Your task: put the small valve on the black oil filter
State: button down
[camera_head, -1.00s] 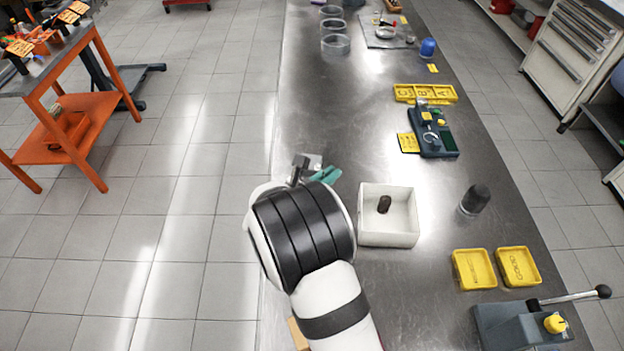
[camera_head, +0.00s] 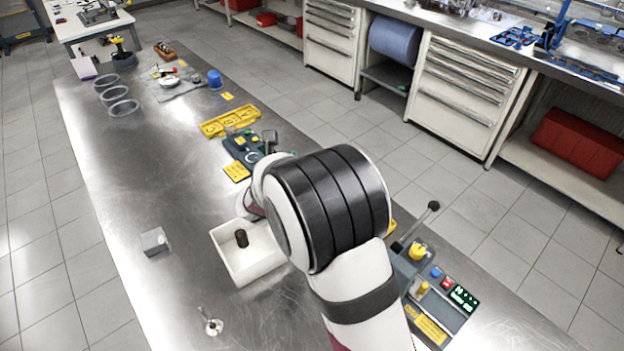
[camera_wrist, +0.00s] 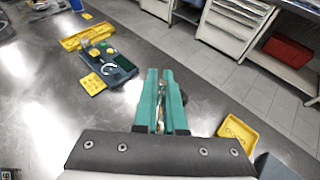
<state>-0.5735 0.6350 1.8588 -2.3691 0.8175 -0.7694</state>
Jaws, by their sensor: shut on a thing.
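In the wrist view my gripper (camera_wrist: 160,73) has its two teal fingers close together, shut on a thin shiny metal piece, the small valve (camera_wrist: 161,97), mostly hidden between them. A little of a dark rounded thing, seemingly the black oil filter (camera_wrist: 188,95), shows just beyond the right finger, and most of it is hidden. I cannot tell whether the valve touches it. In the head view my arm covers the fingers, the held valve and the filter.
A white box (camera_head: 229,267) holds a dark brown cylinder (camera_head: 241,238). A blue-grey fixture (camera_head: 246,152) and yellow trays (camera_head: 229,121) lie beyond. A lever press (camera_head: 418,252) stands right of my arm.

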jog(key=w+d+r+m+h, duration=0.1)
jog(key=w+d+r, duration=0.15)
jog(key=d, duration=0.55)
jog(key=w+d+r+m+h, duration=0.1)
jog(key=w+d, duration=0.3)
jog(key=d, duration=0.5)
jog(key=w+a+f, duration=0.1)
jog(key=a+f, duration=0.2)
jog(key=w+a+f, duration=0.1)
jog(key=a+f, duration=0.3)
jog(key=w+a+f, duration=0.2)
jog(key=a+f, duration=0.1)
jog(key=a, duration=0.1)
jog(key=shift+f, duration=0.35)
jog(key=c, duration=1.4)
grip_release()
jog(key=shift+f, duration=0.15)
jog(key=o, duration=0.4)
